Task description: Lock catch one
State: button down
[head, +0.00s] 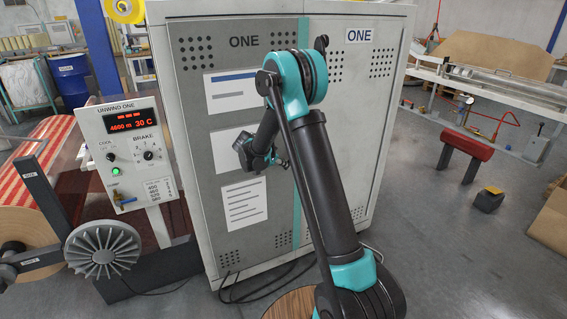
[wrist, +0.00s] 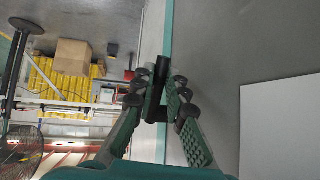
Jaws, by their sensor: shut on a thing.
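The grey cabinet (head: 240,100) marked ONE stands upright, with a teal strip (head: 302,200) running down between its two front panels. In the wrist view, a short black catch handle (wrist: 161,68) stands out by the teal strip. My gripper (wrist: 160,98) is shut on this black handle, with its green ribbed finger pads on both sides of it. In the head view my gripper (head: 284,163) is small, beside the strip at mid-height, and the handle there is hidden by it. A second dark knob (head: 322,42) shows near the cabinet's top.
The unwind control panel (head: 128,150) stands left of the cabinet, with a grey ribbed wheel (head: 103,250) below it. A red-topped stand (head: 467,147) is on the floor to the right. Cables lie at the cabinet's foot. Open floor lies right of my arm.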

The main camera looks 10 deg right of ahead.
jog(key=h, duration=0.1)
jog(key=d+f+t+h, duration=0.1)
jog(key=h, duration=0.1)
jog(key=shift+w+f+n, duration=0.15)
jog(key=shift+w+n, duration=0.05)
jog(key=shift+n, duration=0.1)
jog(key=shift+w+d+f+t+h, duration=0.15)
jog(key=shift+d+t+h, duration=0.4)
jog(key=shift+h, duration=0.55)
jog(key=c, duration=1.8)
grip_release()
jog(key=v, duration=1.2)
jog(key=shift+f, duration=0.25)
